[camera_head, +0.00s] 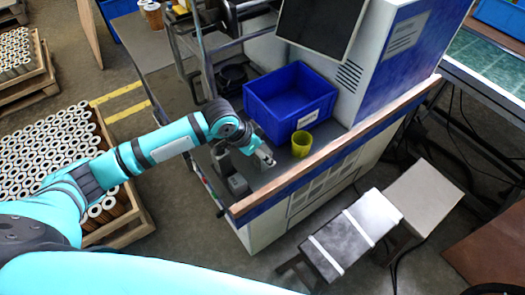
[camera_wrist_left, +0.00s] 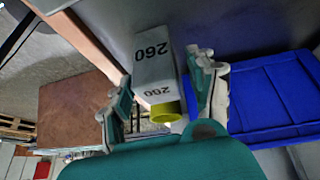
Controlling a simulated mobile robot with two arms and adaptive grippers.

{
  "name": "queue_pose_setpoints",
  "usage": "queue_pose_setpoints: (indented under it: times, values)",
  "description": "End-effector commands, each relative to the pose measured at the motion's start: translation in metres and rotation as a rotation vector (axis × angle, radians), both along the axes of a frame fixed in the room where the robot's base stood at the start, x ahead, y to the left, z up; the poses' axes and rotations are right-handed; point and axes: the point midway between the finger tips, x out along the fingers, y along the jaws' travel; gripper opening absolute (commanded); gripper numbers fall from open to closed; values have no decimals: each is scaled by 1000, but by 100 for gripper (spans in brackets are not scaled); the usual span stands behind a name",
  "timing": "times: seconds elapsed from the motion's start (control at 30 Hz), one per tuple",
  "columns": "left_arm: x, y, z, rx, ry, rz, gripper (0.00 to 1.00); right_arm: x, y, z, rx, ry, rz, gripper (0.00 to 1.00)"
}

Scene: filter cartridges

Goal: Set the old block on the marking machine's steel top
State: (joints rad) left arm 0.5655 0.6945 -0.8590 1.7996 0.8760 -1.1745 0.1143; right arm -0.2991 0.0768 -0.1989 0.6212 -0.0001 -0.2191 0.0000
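The old block (camera_wrist_left: 152,68), a pale grey block marked 260 on two faces, shows in the left wrist view, with its print upside down. There it lies between the fingers of my left gripper (camera_wrist_left: 165,82), with a gap to the right finger. The fingers stand apart. In the head view my left gripper (camera_head: 262,156) is low over the marking machine's dark steel top (camera_head: 283,172); the block is too small there to tell clearly, and whether it touches the top is unclear. My right gripper is not in view.
A blue bin (camera_head: 290,100) and a yellow cup (camera_head: 301,143) stand on the steel top, the cup just right of my gripper. A wooden edge (camera_head: 330,150) borders the front. A screen (camera_head: 318,25) hangs above. A pallet of cartridges (camera_head: 50,150) stands left.

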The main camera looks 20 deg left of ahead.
Motion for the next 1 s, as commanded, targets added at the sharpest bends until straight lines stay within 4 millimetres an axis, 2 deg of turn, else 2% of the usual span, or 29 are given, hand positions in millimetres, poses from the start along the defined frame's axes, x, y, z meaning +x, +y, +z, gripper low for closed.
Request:
queue_pose_setpoints:
  times: [0.13,0.37,0.47,0.8,1.0]
  values:
    - [0,0,0,0,0,0,62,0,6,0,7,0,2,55]
    - [-1,2,7,0,-3,0,62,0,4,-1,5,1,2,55]
    - [-5,7,20,0,-4,0,62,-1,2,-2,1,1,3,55]
    - [-28,31,83,1,-4,0,62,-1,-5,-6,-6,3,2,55]
    - [-36,39,104,0,-1,1,62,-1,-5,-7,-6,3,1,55]
